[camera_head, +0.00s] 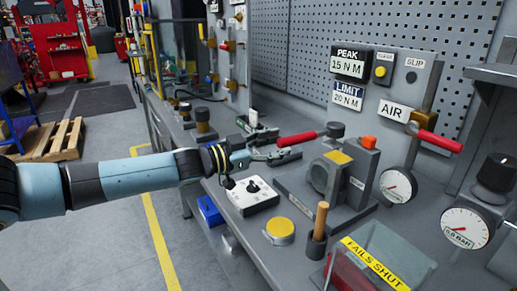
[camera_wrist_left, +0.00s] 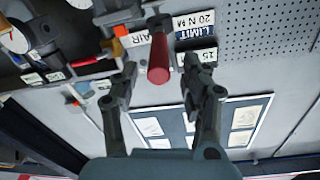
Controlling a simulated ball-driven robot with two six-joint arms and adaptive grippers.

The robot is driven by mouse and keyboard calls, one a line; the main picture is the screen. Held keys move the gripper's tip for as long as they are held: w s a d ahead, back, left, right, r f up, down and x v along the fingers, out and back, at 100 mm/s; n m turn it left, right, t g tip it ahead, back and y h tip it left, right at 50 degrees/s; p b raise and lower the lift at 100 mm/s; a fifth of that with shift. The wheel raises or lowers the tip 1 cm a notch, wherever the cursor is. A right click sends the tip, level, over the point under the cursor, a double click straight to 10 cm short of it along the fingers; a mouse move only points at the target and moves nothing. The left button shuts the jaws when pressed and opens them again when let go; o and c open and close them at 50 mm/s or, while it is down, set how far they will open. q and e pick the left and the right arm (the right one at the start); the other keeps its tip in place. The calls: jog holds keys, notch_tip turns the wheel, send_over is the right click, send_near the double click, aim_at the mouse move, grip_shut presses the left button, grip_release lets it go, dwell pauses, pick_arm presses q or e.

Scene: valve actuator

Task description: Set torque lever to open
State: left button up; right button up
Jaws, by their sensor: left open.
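The torque lever's red handle (camera_head: 298,138) sticks out to the left from a dark pivot (camera_head: 336,130) on the valve actuator, which stands on the bench. My left gripper (camera_head: 270,147) is open at the free end of this handle. In the left wrist view the red handle (camera_wrist_left: 158,58) lies between the two spread fingers (camera_wrist_left: 160,72), with a gap visible on both sides. I cannot tell how deep it sits between them. The grey actuator block (camera_head: 328,172) has a yellow top. My right gripper is not in view.
Behind are PEAK 15 N M (camera_head: 348,62) and LIMIT 20 N M (camera_head: 347,97) signs. Another red handle (camera_head: 440,141) sits by the AIR label.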

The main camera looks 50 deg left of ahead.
pick_arm(q)
jog(key=shift+v, duration=2.65)
